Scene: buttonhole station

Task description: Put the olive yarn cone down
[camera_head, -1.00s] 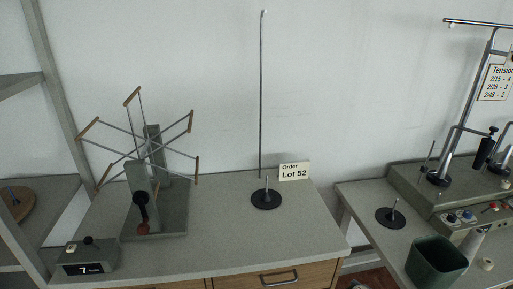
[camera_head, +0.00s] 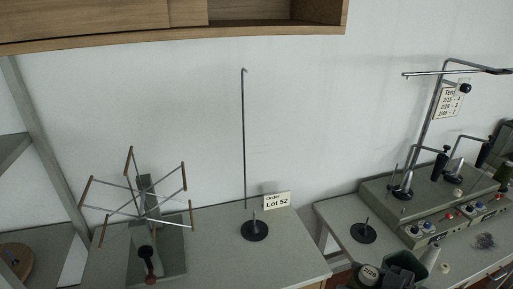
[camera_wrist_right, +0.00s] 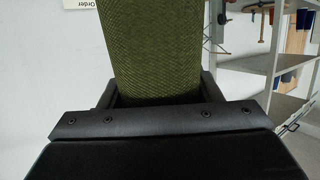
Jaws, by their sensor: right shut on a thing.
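The olive yarn cone (camera_wrist_right: 155,42) fills the upper middle of the right wrist view, its woven yarn surface close to the camera. My right gripper (camera_wrist_right: 158,88) is shut on it, with a black finger on each side. The cone's far end is cut off by the frame edge, and no supporting surface shows under it. Neither gripper can be made out in the head view. My left gripper is not in view.
Black discs with short pegs stand empty on the left bench (camera_head: 254,230) and right table (camera_head: 364,232). A Lot 52 card (camera_head: 277,200), thin upright rod (camera_head: 244,140) and yarn winder (camera_head: 147,205) are nearby. A wooden cabinet (camera_head: 250,37) hangs above; a dark green bin (camera_head: 408,266) is lower right.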

